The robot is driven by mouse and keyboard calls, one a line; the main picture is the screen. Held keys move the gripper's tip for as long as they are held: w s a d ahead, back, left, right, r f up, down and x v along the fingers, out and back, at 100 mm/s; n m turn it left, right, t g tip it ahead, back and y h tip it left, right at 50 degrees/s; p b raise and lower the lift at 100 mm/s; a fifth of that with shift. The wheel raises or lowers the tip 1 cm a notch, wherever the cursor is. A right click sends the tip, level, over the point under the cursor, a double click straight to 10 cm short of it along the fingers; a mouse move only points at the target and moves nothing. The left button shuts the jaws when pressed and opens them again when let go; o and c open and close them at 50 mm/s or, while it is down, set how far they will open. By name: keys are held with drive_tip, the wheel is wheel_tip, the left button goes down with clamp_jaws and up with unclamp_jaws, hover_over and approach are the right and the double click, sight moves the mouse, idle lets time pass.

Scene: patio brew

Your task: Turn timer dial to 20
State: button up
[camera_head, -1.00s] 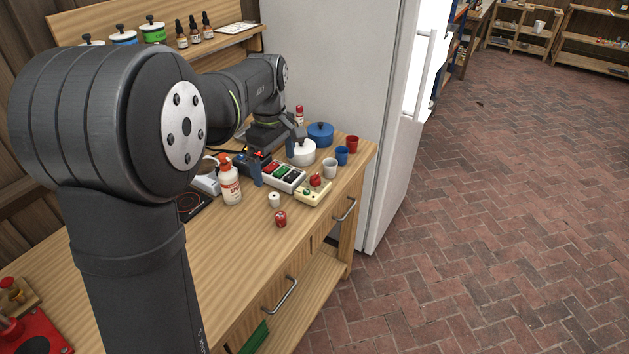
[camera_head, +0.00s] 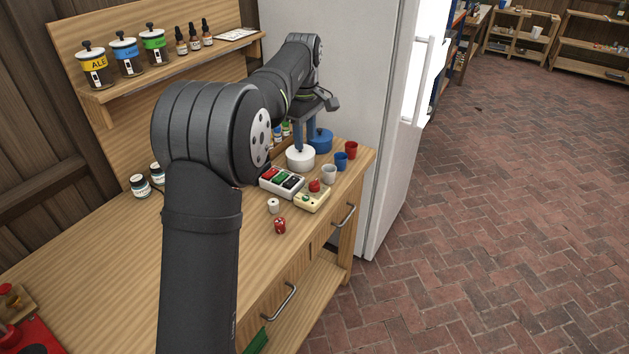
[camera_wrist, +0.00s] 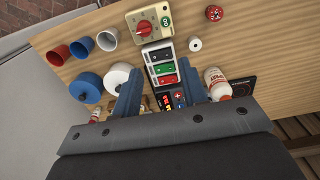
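The timer is a cream box with a red dial (camera_head: 314,186) on top, near the front right of the bench. In the wrist view the red dial (camera_wrist: 144,28) sits in a ring of marks at the top; I cannot read its setting. My gripper (camera_head: 304,143) is above the back right of the bench, near the white lidded pot, apart from the timer. In the wrist view, my gripper (camera_wrist: 161,68) has its two blue fingers spread with nothing held between them. The timer lies beyond the fingertips.
A switch box (camera_head: 282,182) with red, green and black switches stands beside the timer. White (camera_head: 300,158) and blue (camera_head: 321,140) lidded pots, cups (camera_head: 341,158), a white roll (camera_head: 273,205) and a red-and-white object (camera_head: 280,226) are close by. The fridge (camera_head: 340,80) stands behind.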

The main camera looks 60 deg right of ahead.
sight(314, 181)
drive_tip(key=d+f, duration=0.1)
drive_tip(key=f, duration=0.4)
drive_tip(key=d+f, duration=0.1)
drive_tip(key=f, duration=0.5)
drive_tip(key=d+f, duration=0.1)
drive_tip(key=f, duration=0.5)
drive_tip(key=shift+s+d, duration=0.15)
drive_tip(key=shift+s, duration=0.25)
drive_tip(key=c, duration=0.7)
